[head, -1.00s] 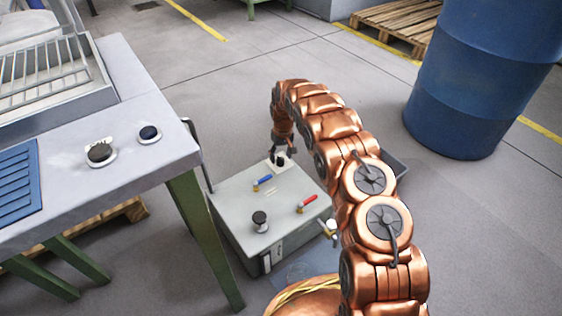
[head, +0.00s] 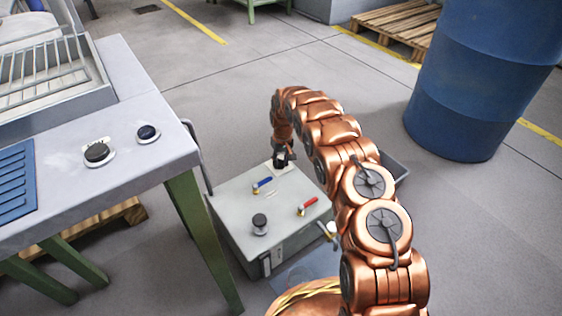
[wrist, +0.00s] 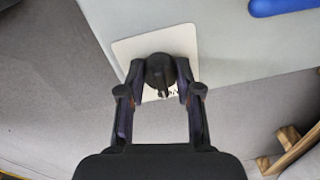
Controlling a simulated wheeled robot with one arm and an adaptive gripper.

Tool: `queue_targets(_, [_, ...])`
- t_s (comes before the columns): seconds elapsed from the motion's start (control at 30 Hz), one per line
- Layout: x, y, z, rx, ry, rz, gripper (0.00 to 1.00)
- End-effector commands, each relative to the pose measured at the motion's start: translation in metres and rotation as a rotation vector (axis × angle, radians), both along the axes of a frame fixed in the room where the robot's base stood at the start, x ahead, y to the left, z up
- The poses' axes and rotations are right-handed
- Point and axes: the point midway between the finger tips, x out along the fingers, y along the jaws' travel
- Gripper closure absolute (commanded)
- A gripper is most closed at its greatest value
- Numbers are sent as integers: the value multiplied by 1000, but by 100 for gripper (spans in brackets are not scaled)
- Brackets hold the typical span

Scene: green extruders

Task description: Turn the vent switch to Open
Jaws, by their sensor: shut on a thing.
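The vent switch (wrist: 160,72) is a round black knob on a pale label plate (wrist: 126,47) near the far edge of the grey box (head: 236,203). In the wrist view the two fingers of my gripper (wrist: 160,88) are closed against opposite sides of the knob. A small light mark shows on the knob's lower edge. The label text is mostly hidden, so I cannot read the switch position. In the head view my gripper (head: 281,161) is at the far corner of the box and covers the knob.
On the box top are a blue lever (head: 263,184), a red lever (head: 308,204) and a black knob (head: 260,221). A workbench (head: 130,95) with two knobs stands close on the left. A blue drum (head: 470,90) stands at the right. Floor behind the box is clear.

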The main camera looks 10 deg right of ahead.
Motion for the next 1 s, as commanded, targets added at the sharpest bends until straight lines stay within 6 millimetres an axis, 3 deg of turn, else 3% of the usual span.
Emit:
queue_targets(0.47, [0, 2, 3, 0, 0, -103, 100])
queue_targets(1.0, [0, 1, 5, 0, -2, -583, 100])
